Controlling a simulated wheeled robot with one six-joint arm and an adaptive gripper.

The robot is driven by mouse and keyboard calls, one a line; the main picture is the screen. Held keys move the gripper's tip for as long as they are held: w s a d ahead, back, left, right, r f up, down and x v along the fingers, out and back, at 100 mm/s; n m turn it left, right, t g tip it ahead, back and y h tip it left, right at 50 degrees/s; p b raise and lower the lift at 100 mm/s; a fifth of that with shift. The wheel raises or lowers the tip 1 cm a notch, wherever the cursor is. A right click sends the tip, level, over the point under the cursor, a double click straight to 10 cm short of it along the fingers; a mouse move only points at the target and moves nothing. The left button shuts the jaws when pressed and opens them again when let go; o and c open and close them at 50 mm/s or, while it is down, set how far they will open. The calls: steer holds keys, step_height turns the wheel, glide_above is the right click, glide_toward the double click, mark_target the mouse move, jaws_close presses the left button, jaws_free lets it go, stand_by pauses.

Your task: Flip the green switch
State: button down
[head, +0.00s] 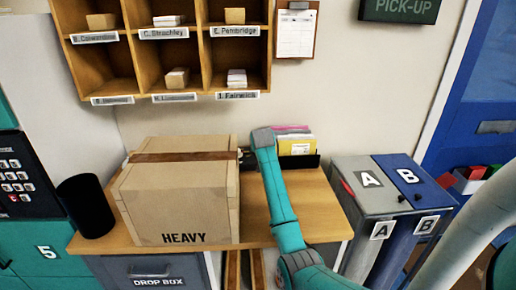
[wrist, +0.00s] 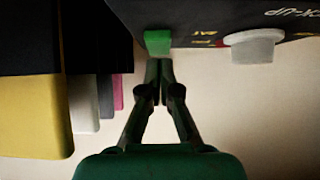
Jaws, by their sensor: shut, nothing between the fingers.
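The green switch (wrist: 157,42) sits on the edge of a dark panel (wrist: 205,15) at the top of the wrist view. My gripper (wrist: 159,66) is shut and empty, with its fingertips right at the green switch. I cannot tell whether they touch it. In the head view my arm reaches over the table beside the carton, and its own links hide the gripper and the switch.
On the panel, a grey knob (wrist: 252,45) is right of the switch. Coloured folders (head: 296,143) stand behind my arm. A taped HEAVY carton (head: 182,200) is to the left on the wooden table (head: 318,210). A/B bins (head: 375,170) stand right.

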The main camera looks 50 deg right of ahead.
steer(key=shift+f, duration=0.2)
steer(key=shift+d, duration=0.1)
steer(key=shift+w+f, duration=0.1)
steer(key=shift+f, duration=0.05)
steer(key=shift+y, duration=0.3)
steer(key=shift+s+a+f, duration=0.15)
steer(key=shift+s+a, duration=0.4)
steer(key=shift+a, duration=0.1)
